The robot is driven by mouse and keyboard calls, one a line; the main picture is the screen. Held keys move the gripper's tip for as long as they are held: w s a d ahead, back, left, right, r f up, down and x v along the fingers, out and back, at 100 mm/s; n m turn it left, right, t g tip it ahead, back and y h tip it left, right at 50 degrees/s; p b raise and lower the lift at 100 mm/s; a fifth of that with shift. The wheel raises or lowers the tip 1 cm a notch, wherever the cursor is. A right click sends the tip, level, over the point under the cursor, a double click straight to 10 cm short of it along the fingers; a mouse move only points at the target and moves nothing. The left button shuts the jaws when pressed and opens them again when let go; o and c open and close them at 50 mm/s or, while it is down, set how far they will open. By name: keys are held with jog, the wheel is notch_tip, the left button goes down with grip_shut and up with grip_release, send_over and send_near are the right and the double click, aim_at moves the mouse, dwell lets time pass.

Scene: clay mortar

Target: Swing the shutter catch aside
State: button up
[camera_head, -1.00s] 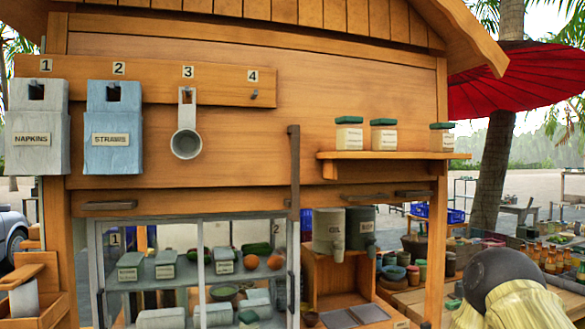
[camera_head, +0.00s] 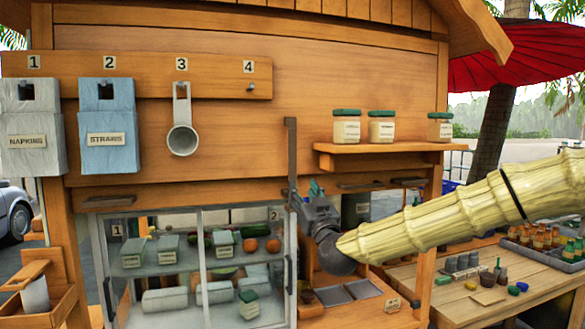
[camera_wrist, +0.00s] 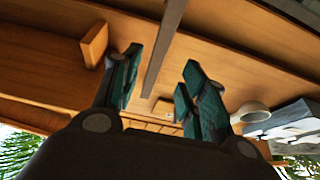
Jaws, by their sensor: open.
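The shutter catch appears to be the long dark vertical bar (camera_head: 291,150) on the wooden shutter front (camera_head: 230,120). It hangs upright across the shutter's lower edge, in front of the glass case's right side. My gripper (camera_head: 310,190) is open, just right of the bar's lower part in the head view. In the wrist view the teal-padded fingers (camera_wrist: 162,68) stand apart, and the bar (camera_wrist: 172,25) runs down between their tips in the picture. I see no contact, and the depth between fingers and bar is unclear.
A shelf (camera_head: 385,148) with three jars sits above right of my gripper. A measuring scoop (camera_head: 183,140) hangs left of the bar; it also shows in the wrist view (camera_wrist: 250,112). The glass case (camera_head: 195,270) stands below. A wooden table (camera_head: 470,300) with bottles is at right.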

aim_at(293, 172)
jog(key=p+x, duration=0.5)
jog(key=x, duration=0.6)
jog(key=shift+s+d+r, duration=0.1)
jog(key=shift+d+r, duration=0.05)
jog(key=shift+r, duration=0.05)
jog(key=shift+c, duration=0.4)
grip_shut()
